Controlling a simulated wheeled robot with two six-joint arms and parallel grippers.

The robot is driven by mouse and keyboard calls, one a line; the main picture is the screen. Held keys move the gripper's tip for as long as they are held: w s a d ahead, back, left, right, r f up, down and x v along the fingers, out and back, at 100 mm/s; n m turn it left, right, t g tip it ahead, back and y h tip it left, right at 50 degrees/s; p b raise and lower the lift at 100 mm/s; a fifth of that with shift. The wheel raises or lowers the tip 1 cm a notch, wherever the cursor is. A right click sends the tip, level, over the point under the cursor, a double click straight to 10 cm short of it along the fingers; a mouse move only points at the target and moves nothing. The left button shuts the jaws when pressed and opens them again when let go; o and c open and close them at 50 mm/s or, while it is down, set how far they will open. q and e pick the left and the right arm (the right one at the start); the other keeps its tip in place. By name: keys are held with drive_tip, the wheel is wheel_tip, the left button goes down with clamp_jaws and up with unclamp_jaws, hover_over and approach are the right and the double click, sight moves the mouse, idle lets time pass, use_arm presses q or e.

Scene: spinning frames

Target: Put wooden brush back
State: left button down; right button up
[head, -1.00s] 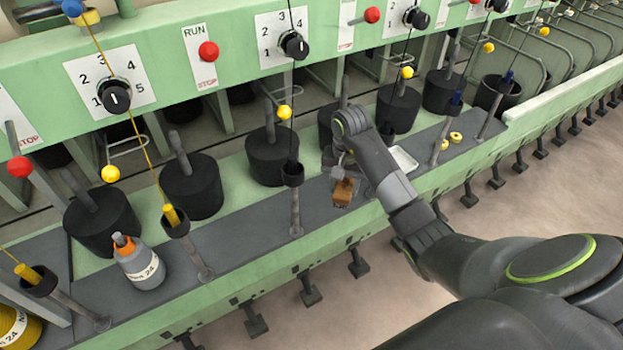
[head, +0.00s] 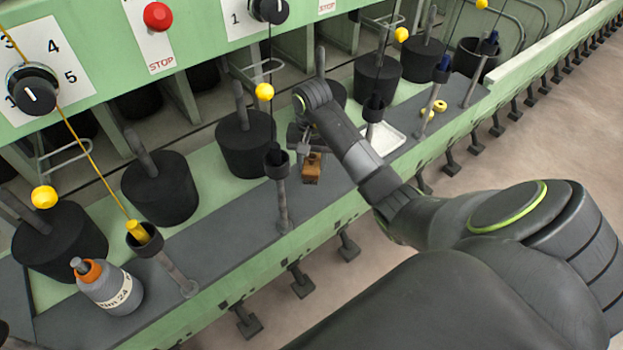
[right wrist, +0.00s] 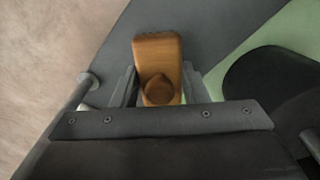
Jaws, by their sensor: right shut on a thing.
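The wooden brush (head: 312,170) is a small brown block held in my right gripper (head: 308,150), over the grey shelf of the green machine. In the right wrist view the brush (right wrist: 157,62) shows a flat wooden body with a round knob between the two fingers of the right gripper (right wrist: 158,88). The fingers are shut on it. Whether the brush touches the shelf is hard to tell. A white tray (head: 383,138) lies on the shelf just to the right of the gripper, partly hidden by my right arm. My left gripper is out of view.
The grey shelf (head: 235,215) carries upright spindle posts with dark cups. A grey bottle (head: 110,288) with an orange collar stands at left. Black cans (head: 245,143) line the back. Yellow rings (head: 440,106) lie right of the tray. Threads hang down from above.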

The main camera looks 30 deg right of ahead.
sight(312, 174)
wheel_tip(312, 174, down, 5)
drive_tip(key=shift+r, duration=0.1)
drive_tip(key=shift+b, duration=0.3)
drive_tip(key=shift+f, duration=0.25)
drive_tip(key=o, duration=1)
drive_tip(key=shift+r, duration=0.1)
drive_tip(key=shift+o, duration=0.2)
drive_tip(key=shift+r, duration=0.1)
